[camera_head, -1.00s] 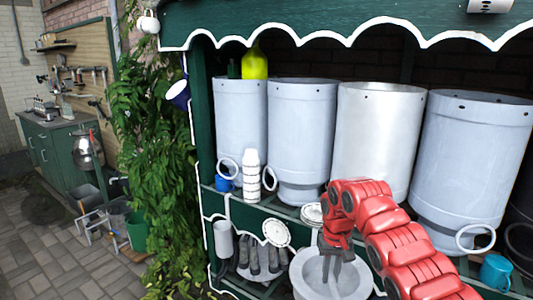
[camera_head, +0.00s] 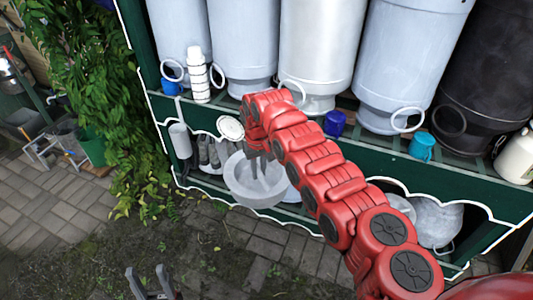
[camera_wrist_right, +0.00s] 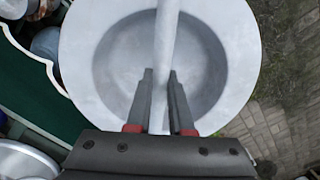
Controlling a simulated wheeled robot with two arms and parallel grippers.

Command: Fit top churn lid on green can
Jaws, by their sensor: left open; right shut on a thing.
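The churn lid (camera_head: 240,190) is a grey round dish with a bar across its hollow. It is at the front edge of the lower shelf. My right gripper (camera_head: 262,158) is shut on the lid's bar; the right wrist view shows the bar (camera_wrist_right: 165,45) between its fingers (camera_wrist_right: 160,85). My left gripper (camera_head: 150,285) is open and empty over the ground at bottom left. A green bucket-like container (camera_head: 92,148) stands at left, partly behind leaves; I cannot tell if it is the green can.
Large grey churns (camera_head: 405,60) and a black one (camera_head: 485,75) fill the upper shelf. Ivy (camera_head: 75,65) hangs at left. Paving (camera_head: 55,205) in front is clear.

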